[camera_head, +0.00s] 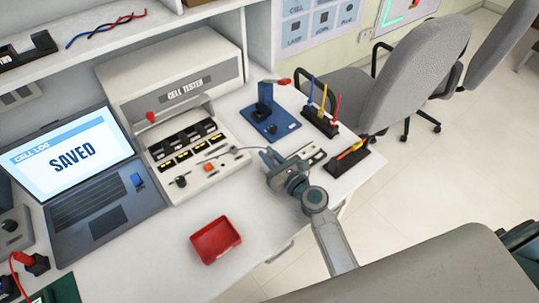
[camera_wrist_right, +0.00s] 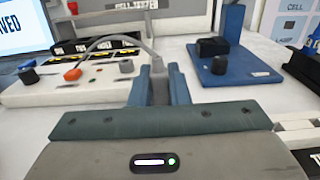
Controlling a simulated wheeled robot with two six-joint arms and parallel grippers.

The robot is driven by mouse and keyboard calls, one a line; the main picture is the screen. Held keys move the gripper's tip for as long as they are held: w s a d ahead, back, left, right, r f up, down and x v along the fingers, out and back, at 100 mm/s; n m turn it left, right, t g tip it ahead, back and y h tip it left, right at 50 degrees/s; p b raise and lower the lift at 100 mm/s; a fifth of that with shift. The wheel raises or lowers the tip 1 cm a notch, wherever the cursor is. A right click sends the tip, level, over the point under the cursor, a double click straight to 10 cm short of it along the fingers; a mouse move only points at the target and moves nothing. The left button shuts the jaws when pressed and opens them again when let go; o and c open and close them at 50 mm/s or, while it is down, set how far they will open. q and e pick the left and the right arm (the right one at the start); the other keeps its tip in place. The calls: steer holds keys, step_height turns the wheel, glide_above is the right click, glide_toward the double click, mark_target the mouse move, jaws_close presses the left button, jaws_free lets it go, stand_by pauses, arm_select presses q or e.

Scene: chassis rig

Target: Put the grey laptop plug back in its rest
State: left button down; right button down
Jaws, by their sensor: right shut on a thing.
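My right gripper (camera_head: 271,162) is shut on the grey plug (camera_wrist_right: 159,86), which stands upright between its two blue-grey fingers in the right wrist view. A grey cable (camera_wrist_right: 132,40) runs from the top of the plug over to the left, towards the tester. In the head view the gripper is in front of the cell tester's right end, and the plug is mostly hidden by the fingers. The open laptop (camera_head: 85,185) is at the left, its screen reading "SAVED". I cannot clearly make out the plug's rest. My left gripper is not in view.
The cell tester (camera_head: 180,80) stands at the back. A blue stand (camera_head: 270,122), black racks with coloured tools (camera_head: 320,121) and a low white labelled block (camera_head: 309,153) are near the gripper. A red tray (camera_head: 215,240) is at the front; bench around it is clear.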

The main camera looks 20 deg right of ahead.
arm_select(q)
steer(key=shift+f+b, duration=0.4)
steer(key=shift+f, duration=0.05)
arm_select(e)
steer(key=shift+f, duration=0.5)
steer(key=c, duration=1.3)
jaws_free()
steer(key=b+v, duration=0.2)
steer(key=v, duration=0.8)
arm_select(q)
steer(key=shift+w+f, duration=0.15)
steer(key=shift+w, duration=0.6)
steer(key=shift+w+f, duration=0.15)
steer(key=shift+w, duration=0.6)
arm_select(e)
steer(key=shift+s+d+r, duration=0.1)
steer(key=shift+s+d, duration=0.05)
steer(key=shift+s, duration=0.25)
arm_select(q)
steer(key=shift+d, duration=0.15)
